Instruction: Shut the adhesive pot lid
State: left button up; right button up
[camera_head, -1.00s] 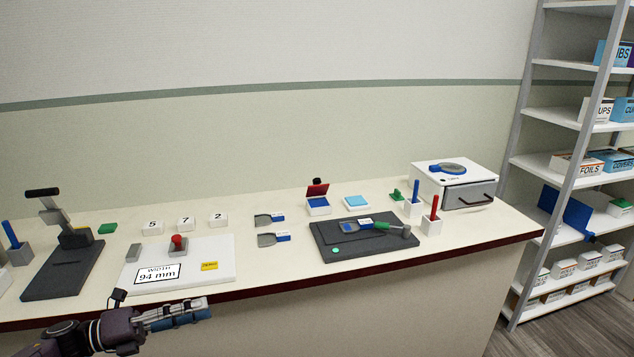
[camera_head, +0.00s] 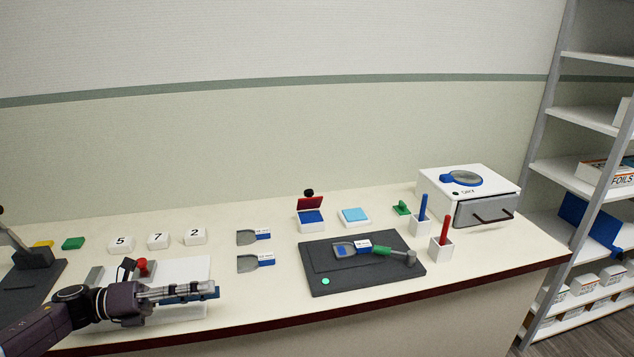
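A small white square pot (camera_head: 311,226) with blue contents stands on the counter, and I take it for the adhesive pot. Its red lid (camera_head: 310,203) stands raised at the back edge, with a black knob (camera_head: 308,192) at its top, so the pot is open. My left gripper (camera_head: 214,290) is over the front left of the counter, left of and nearer than the pot, well apart from it. Its fingers lie close together side-on, and I cannot tell whether they are open. My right gripper is not in view.
A dark mat (camera_head: 390,278) with a green-handled tool (camera_head: 385,251) lies in front of the pot. A light blue pad (camera_head: 354,216) is right of it. Two scrapers (camera_head: 258,236) lie to its left. Red (camera_head: 445,231) and blue (camera_head: 423,207) sticks stand in holders farther right.

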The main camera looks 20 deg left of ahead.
aim_at(310, 202)
jog(key=i, duration=1.4)
